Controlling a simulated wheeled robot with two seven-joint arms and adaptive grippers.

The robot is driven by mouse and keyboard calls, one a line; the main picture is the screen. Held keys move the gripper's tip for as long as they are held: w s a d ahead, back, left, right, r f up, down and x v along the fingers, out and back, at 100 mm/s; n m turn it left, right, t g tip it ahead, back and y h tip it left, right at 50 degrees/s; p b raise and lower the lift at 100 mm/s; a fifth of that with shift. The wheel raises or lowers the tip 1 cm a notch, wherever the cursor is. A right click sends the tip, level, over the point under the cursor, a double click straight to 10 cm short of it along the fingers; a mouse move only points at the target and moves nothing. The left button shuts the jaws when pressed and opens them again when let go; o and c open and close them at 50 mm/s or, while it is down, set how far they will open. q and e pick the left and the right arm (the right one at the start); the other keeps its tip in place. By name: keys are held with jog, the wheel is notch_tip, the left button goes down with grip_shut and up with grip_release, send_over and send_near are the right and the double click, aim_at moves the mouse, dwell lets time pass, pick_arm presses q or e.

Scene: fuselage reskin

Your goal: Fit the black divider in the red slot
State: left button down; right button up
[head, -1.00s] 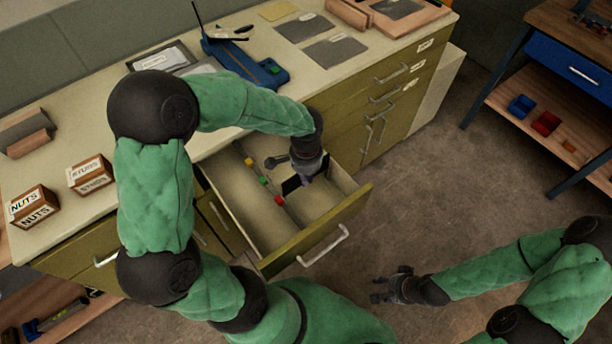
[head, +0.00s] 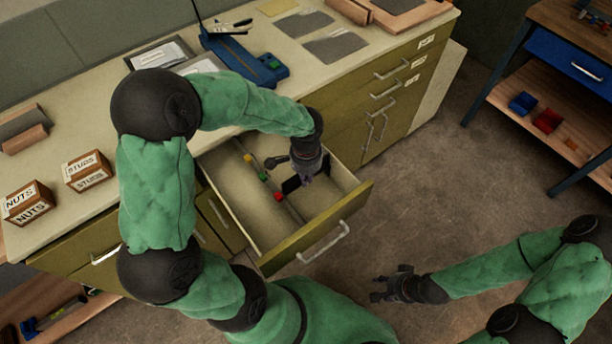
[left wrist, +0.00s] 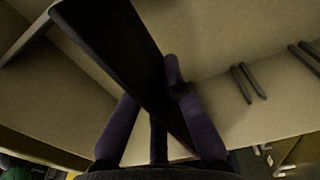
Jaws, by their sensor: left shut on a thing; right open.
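The black divider (head: 291,184) is in my left gripper (head: 306,178), inside the open drawer (head: 325,232). In the left wrist view the divider (left wrist: 110,45) runs diagonally between the purple fingers of the left gripper (left wrist: 165,115). The red slot marker (head: 278,196) is on the thin rail (head: 291,209) along the drawer's inside, to the lower left of the divider. The divider is apart from the red marker. Green (head: 263,176) and yellow (head: 249,159) markers sit further back on the rail. My right gripper (head: 385,287) is open and empty, over the floor.
The drawer front with its handle (head: 323,243) sticks out from the workbench. A blue tool (head: 250,60) and small labelled boxes (head: 88,170) stand on the bench top. A shelf with blue and red bins (head: 547,120) is at right.

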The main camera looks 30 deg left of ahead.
aim_at(306, 190)
pick_arm(q)
jog(key=shift+f+b, duration=1.4)
jog(key=shift+f, duration=0.6)
jog(key=c, duration=1.3)
grip_release()
jog(key=shift+r, duration=0.1)
notch_tip(306, 190, up, 12)
jog(key=shift+f, duration=0.1)
